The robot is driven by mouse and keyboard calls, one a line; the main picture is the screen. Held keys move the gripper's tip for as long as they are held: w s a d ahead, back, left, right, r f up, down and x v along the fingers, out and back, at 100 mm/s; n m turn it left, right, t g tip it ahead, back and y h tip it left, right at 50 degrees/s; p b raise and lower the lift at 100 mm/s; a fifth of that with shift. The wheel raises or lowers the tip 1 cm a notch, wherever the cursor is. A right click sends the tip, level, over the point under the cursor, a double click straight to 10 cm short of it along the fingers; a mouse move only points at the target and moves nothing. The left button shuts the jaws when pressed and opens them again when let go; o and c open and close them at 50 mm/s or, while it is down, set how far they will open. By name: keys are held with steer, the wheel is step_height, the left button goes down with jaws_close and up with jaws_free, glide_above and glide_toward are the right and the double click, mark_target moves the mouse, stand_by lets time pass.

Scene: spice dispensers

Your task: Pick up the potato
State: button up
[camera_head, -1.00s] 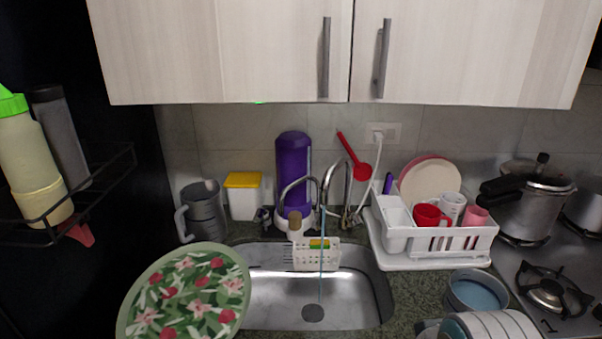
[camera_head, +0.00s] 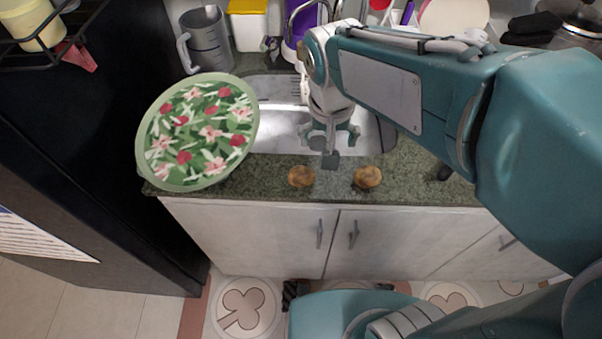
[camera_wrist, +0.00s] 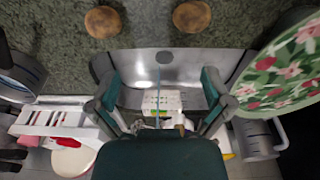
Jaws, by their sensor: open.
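Two round brown potatoes lie apart on the green granite counter in front of the sink. In the head view one potato (camera_head: 301,177) is on the left and the other potato (camera_head: 367,177) on the right. The wrist view shows a potato (camera_wrist: 102,22) at top left and a potato (camera_wrist: 192,16) at top centre. My gripper (camera_head: 331,146) is open and empty over the sink's front edge, behind the two potatoes and between them. In the wrist view its fingers (camera_wrist: 157,82) are spread wide over the sink, and neither potato is between them.
The steel sink (camera_head: 275,140) lies under and behind my gripper. A floral tray (camera_head: 185,178) stands on the counter at left, with a grey pitcher (camera_head: 207,45) behind it. A white dish rack (camera_wrist: 60,119) shows in the wrist view. The counter around the potatoes is clear.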

steer(key=g+h, duration=0.1)
glide_above(301, 170)
steer(key=f, duration=0.3)
steer(key=shift+s+a+f, duration=0.15)
steer(key=shift+s+a, duration=0.05)
steer(key=shift+a, duration=0.15)
steer(key=f, duration=0.5)
steer(key=shift+d+f, duration=0.1)
steer(key=shift+d, duration=0.15)
step_height(301, 170, down, 6)
steer(key=shift+w+d+r, duration=0.1)
steer(key=shift+w+r, duration=0.05)
steer(key=c, duration=0.9)
